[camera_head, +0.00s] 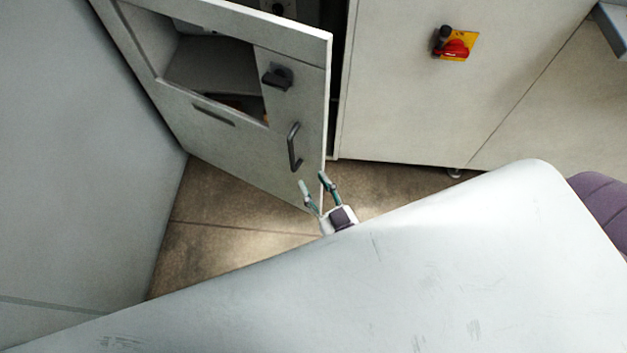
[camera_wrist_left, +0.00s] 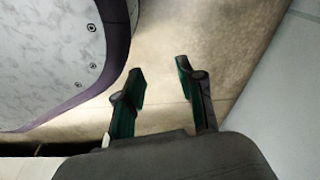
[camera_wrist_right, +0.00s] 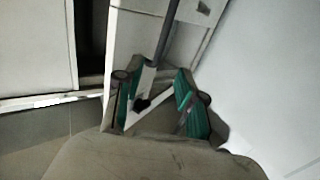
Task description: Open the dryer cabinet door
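The dryer cabinet door (camera_head: 220,150) is a pale panel with a window opening. It stands ajar, with a dark gap beside its white free edge. Its dark handle (camera_head: 294,147) is a vertical bar near that edge, below a black latch knob (camera_head: 278,77). My right gripper (camera_head: 313,182) is open, just below and right of the handle. In the right wrist view the handle bar (camera_wrist_right: 165,35) runs down between the spread fingers (camera_wrist_right: 155,85); I cannot tell whether they touch it. My left gripper (camera_wrist_left: 161,75) is open and empty above the floor, outside the head view.
A pale cabinet front (camera_head: 400,100) with a red and yellow switch (camera_head: 455,46) stands right of the door. A grey wall panel (camera_head: 80,150) is close on the left. Brown floor (camera_head: 215,215) is clear below the door. My own pale body part covers the lower head view.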

